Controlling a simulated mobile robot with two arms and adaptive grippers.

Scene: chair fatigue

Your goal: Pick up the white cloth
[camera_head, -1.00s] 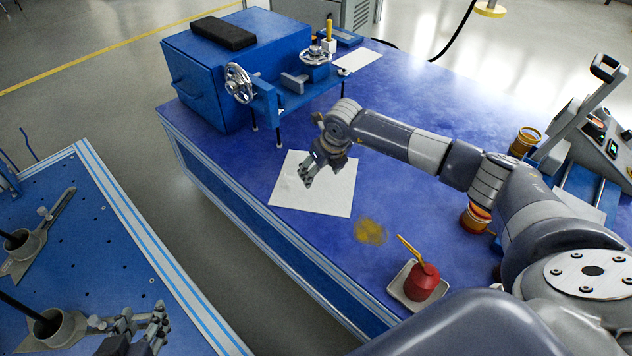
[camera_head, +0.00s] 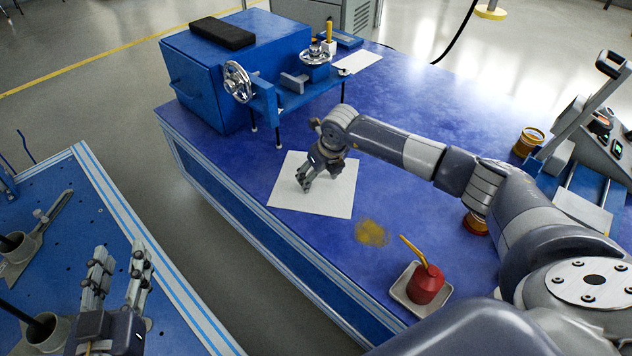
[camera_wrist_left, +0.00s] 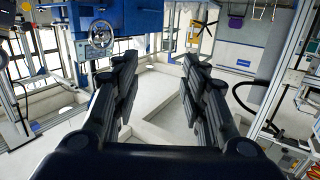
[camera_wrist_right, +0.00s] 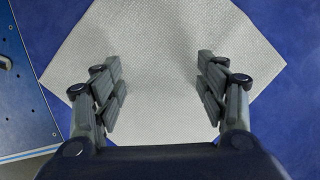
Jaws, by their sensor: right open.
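The white cloth (camera_head: 335,191) lies flat on the blue table, between the blue machine and a yellow stain. It also fills much of the right wrist view (camera_wrist_right: 160,60). My right gripper (camera_head: 305,184) is over the cloth with its fingers pointing down. Its fingers are open and apart, with only cloth seen between them in the right wrist view (camera_wrist_right: 158,95); I cannot tell if the tips touch it. My left gripper (camera_head: 120,262) is open and empty at the lower left, away from the cloth. It also shows open in the left wrist view (camera_wrist_left: 158,85).
The blue machine (camera_head: 205,85) with handwheels stands behind the cloth. A red oil can (camera_head: 425,284) sits in a small tray (camera_head: 401,289) at the front. The yellow stain (camera_head: 371,233) lies near the cloth. Another white sheet (camera_head: 357,62) lies at the back.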

